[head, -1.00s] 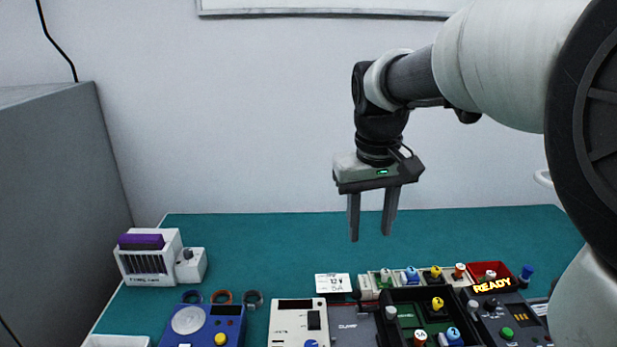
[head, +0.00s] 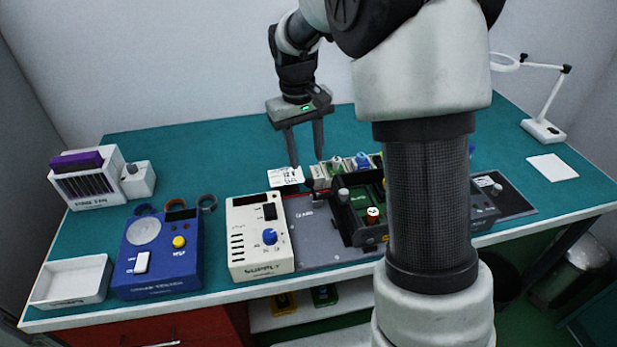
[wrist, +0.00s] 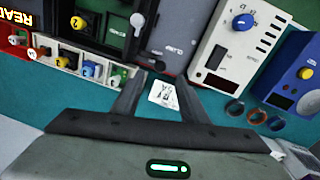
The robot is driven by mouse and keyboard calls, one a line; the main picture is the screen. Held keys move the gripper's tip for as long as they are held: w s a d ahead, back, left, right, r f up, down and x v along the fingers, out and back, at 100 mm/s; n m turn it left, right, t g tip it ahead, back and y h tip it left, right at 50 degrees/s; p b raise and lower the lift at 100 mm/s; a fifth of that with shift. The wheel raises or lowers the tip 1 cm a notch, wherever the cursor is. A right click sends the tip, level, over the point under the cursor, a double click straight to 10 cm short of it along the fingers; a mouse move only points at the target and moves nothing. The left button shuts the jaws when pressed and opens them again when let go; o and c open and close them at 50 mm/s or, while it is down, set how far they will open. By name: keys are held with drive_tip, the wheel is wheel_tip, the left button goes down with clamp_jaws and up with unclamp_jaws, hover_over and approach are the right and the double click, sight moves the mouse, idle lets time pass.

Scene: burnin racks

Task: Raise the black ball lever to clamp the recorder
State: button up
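My gripper (head: 306,160) is open and empty, pointing down above the back of the bench, behind the grey plate. In the wrist view its fingers (wrist: 161,80) stand apart, with a white printed card (wrist: 163,95) showing between them. The grey plate marked as a clamp (head: 325,240) lies between the white supply box and a black open-topped fixture (head: 350,222) with a green board inside. A small dark rounded part (wrist: 160,65) shows at the plate's back edge; I cannot tell if it is the black ball lever. I cannot identify the recorder surely.
The white supply box (head: 260,245), blue tester (head: 160,262) and white tray (head: 70,282) stand at the left front. A white rack (head: 88,185) with a purple item stands at the back left. Coloured knobs crowd the fixture's back. My arm hides part of the right bench.

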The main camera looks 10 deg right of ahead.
sight(309, 179)
drive_tip(key=f, duration=0.7)
drive_tip(key=shift+d+f+b, duration=0.3)
drive_tip(key=shift+d+f, duration=0.05)
drive_tip(key=shift+r, duration=0.1)
clamp_jaws()
